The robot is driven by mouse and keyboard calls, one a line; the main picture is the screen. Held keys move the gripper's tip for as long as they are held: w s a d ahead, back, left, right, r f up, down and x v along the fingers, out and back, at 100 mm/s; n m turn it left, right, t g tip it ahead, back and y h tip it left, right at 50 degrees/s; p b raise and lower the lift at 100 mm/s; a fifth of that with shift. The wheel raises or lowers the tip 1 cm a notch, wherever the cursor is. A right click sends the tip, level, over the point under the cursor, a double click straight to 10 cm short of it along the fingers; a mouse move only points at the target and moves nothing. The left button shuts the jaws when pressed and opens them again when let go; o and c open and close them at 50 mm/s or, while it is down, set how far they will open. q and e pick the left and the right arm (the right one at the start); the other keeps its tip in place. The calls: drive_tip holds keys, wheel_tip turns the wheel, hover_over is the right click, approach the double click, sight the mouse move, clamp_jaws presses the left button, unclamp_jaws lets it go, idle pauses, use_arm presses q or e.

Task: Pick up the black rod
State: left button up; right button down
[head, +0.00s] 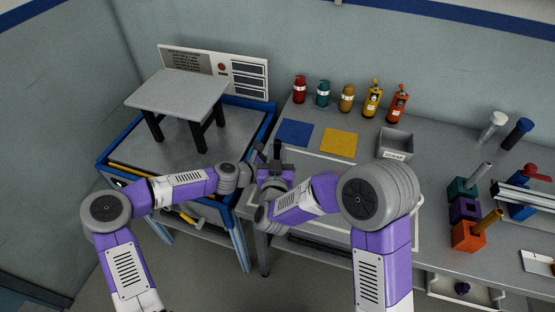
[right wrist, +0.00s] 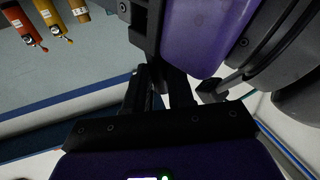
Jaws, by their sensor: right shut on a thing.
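My right gripper (head: 274,164) is over the left end of the workbench, close to the left arm's end. It is shut on a dark, narrow piece, seemingly the black rod (head: 277,150), whose outline merges with the black fingers. In the right wrist view the fingers (right wrist: 160,95) close around dark material, and I cannot separate the rod clearly. My left gripper (head: 251,169) is beside the right one; its fingers are dark and partly hidden, so their opening is unclear.
A grey stool-like seat (head: 179,94) with black legs stands on the blue-edged test bench (head: 120,152). Blue (head: 295,133) and yellow (head: 339,142) squares, a scrap bin (head: 395,143) and several bottles lie behind my grippers. Coloured blocks (head: 466,236) stand at the right.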

wheel_tip(320, 180, up, 10)
idle(0.6)
use_arm(q)
drive_tip(key=o, duration=1.2)
drive_tip(key=v, duration=1.2)
drive_tip(key=shift+s, duration=0.1)
drive_tip(key=shift+s+f, duration=0.1)
